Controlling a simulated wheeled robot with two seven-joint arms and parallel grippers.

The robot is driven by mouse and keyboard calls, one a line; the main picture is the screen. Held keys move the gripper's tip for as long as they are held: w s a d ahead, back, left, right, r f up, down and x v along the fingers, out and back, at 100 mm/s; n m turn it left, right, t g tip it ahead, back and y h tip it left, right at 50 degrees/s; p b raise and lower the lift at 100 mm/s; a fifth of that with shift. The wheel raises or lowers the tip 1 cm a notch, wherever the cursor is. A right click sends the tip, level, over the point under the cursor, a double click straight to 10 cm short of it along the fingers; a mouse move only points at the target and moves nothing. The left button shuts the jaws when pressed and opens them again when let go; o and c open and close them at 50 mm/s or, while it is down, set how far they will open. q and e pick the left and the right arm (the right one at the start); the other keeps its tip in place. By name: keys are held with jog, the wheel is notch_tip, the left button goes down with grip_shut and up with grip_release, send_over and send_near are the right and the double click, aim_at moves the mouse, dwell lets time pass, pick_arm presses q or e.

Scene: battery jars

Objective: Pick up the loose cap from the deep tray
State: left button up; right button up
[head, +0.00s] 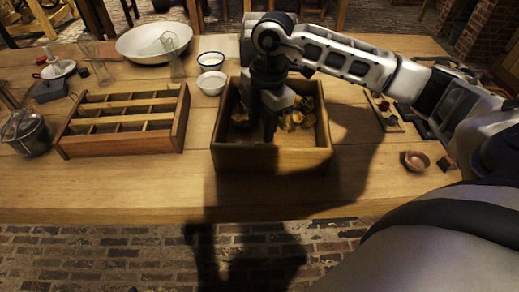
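The deep tray (272,159) is a square wooden box near the table's front edge, at the middle of the head view. Several yellow-brown, crumpled-looking pieces (291,121) lie in it. I cannot pick out a loose cap among them. My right gripper (269,132) points down into the tray, left of the larger group of pieces. Its fingers look close together, but they are dark, and I cannot tell whether they hold anything. The gripper and wrist hide part of the tray's inside. My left gripper is not in view.
A divided wooden rack (125,121) stands left of the tray. Behind are two small bowls (211,84), a large white bowl (154,41) and glass jars (176,66). A metal pot (26,132) is far left. A small brown bowl (415,161) is at the right. The front strip of table is clear.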

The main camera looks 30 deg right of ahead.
jog(key=shift+w+a+f, duration=0.1)
jog(key=shift+f, duration=1.3)
jog(key=shift+w+a+f, duration=0.1)
jog(key=shift+f, duration=1.25)
jog(key=c, duration=0.9)
